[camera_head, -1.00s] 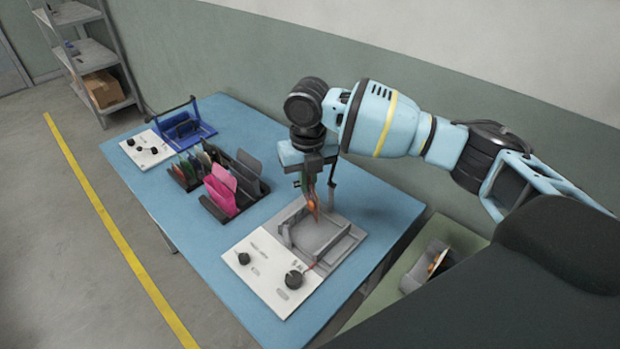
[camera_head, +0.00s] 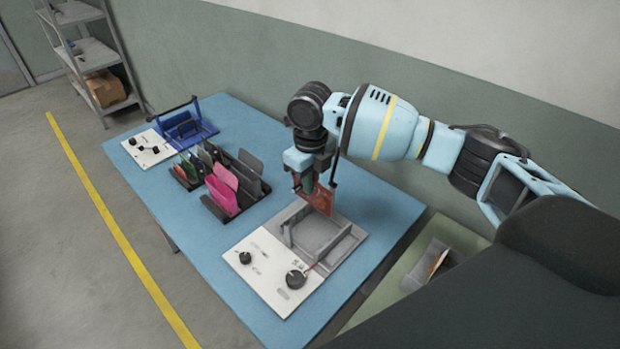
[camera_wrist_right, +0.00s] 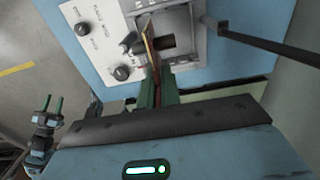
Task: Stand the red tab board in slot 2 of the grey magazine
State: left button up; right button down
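My right gripper (camera_head: 308,186) is above the near end of the table, shut on the red tab board (camera_head: 319,200). The board hangs tilted above the grey fixture of the white panel. In the right wrist view it shows nearly edge-on (camera_wrist_right: 150,45) between the green fingers (camera_wrist_right: 157,88). Two dark grey slotted racks stand further along the table: one (camera_head: 214,209) holds pink and grey boards, the other (camera_head: 180,180) several coloured boards. Which is the magazine, and its slot numbers, I cannot tell. My left gripper (camera_wrist_right: 53,104) shows small in the right wrist view, fingers apart and empty.
The white panel (camera_head: 262,269) with black knobs and a grey fixture (camera_head: 345,251) lies below the right gripper. A blue fixture (camera_head: 188,132) with a white panel stands at the far end. A bin (camera_head: 428,268) is right of the table. Blue tabletop (camera_head: 205,250) left of the panel is clear.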

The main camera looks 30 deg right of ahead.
aim_at(310, 202)
jog(key=shift+f+b, duration=0.9)
jog(key=shift+f, duration=2.15)
pick_arm(q)
jog(key=f, duration=0.1)
jog(key=s+f, duration=0.1)
jog(key=s, duration=0.1)
jog(key=shift+d+f+g, duration=0.25)
jog(key=shift+f+g, duration=0.15)
pick_arm(e)
jog(key=shift+w+f, duration=0.1)
jog(key=shift+f, duration=0.1)
jog(key=shift+f, duration=0.15)
pick_arm(q)
jog(key=shift+s+f+b, duration=0.35)
jog(key=shift+f, duration=0.05)
pick_arm(e)
jog(key=shift+f, duration=0.9)
pick_arm(q)
jog(key=shift+a, duration=0.1)
jog(key=shift+s+f, duration=0.25)
jog(key=shift+f, duration=0.1)
pick_arm(e)
jog(key=shift+f, duration=0.8)
